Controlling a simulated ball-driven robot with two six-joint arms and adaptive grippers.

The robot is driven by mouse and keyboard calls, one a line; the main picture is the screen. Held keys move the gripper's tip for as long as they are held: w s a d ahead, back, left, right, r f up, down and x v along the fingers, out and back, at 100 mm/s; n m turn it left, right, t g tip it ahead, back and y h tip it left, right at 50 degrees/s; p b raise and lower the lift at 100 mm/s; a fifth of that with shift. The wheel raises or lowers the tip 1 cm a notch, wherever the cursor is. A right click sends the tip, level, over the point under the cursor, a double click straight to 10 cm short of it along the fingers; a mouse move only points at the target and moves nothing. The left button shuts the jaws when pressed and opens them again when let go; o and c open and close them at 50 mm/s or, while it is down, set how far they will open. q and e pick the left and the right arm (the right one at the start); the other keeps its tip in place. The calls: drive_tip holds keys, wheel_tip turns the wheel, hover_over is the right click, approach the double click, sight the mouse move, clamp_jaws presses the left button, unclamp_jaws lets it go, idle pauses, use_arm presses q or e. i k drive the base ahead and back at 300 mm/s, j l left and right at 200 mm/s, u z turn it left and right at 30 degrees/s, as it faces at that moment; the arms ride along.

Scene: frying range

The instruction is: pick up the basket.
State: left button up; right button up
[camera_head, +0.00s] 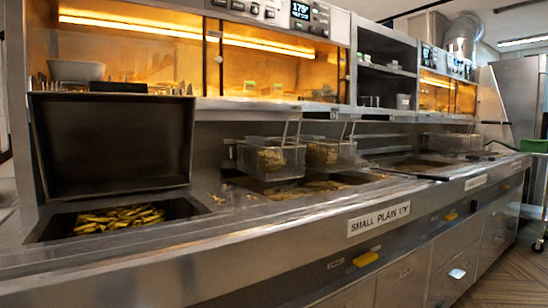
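Two wire frying baskets hang side by side above a fryer vat in the middle of the range. The nearer basket (271,160) holds golden fried pieces, and its handle sticks up at its right rear. The second basket (331,154) stands just right of it and also holds food. Another basket (452,141) sits farther along the range at the right. I cannot tell which basket the task names. Neither of my grippers shows in the view.
A bin of fries (118,219) with a raised dark lid (112,143) is at the left. A steel front ledge (200,262) runs along the range. A heated cabinet (265,60) overhangs the vats.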

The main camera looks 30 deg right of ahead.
sight(269, 160)
drive_tip(key=l, duration=1.5)
drive_tip(key=i+l, duration=0.1)
drive_tip(key=l, duration=1.45)
drive_tip(key=i+j, duration=0.1)
drive_tip(key=j, duration=0.25)
drive_tip(key=i+j+z, duration=0.1)
drive_tip(key=j, duration=0.25)
drive_tip(key=i+j, duration=0.1)
drive_tip(key=j, duration=0.2)
drive_tip(key=z, duration=0.05)
